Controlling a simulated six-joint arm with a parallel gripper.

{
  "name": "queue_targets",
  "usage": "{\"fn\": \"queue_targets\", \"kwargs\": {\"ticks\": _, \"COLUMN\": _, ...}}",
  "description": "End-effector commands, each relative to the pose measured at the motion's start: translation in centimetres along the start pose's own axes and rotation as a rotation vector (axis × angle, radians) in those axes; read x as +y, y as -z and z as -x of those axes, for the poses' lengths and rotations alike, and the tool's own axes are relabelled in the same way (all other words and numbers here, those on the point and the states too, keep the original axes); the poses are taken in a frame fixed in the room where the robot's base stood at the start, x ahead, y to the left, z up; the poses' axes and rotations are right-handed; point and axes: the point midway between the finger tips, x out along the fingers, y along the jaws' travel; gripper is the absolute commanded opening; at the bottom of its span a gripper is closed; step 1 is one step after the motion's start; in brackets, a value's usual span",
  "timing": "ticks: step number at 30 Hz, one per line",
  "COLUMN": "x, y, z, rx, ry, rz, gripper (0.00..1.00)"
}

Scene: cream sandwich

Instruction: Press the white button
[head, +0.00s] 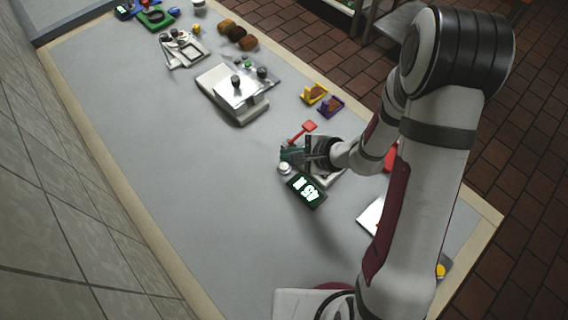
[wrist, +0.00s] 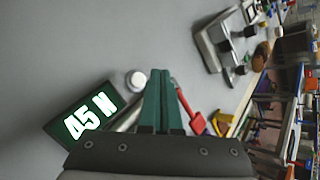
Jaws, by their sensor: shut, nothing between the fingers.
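The white button (head: 284,168) is a small round knob beside a dark display (head: 307,191). My gripper (head: 284,152) has dark green fingers that are shut and empty. In the head view the fingertips are just above the button in the picture. In the wrist view my gripper (wrist: 160,73) covers part of the device behind the button. I cannot tell the fingertips' height, and no contact with the button shows.
A red-headed tool (head: 303,130) lies close to the fingers. A yellow holder (head: 314,93) and a purple holder (head: 332,105) stand farther back. A metal press-like device (head: 233,97) stands up the table. The grey table's left side (head: 150,150) is clear.

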Motion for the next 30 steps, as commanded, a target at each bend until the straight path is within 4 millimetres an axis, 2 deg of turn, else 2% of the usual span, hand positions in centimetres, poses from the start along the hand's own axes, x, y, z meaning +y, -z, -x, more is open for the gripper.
{"fn": "queue_targets", "kwargs": {"ticks": 9, "x": 1.3, "y": 1.3, "z": -1.8, "rx": 0.000, "ry": 0.000, "rz": 0.000, "gripper": 0.00}}
{"fn": "queue_targets", "kwargs": {"ticks": 30, "x": 1.4, "y": 1.4, "z": -1.9, "rx": 0.000, "ry": 0.000, "rz": 0.001, "gripper": 0.00}}
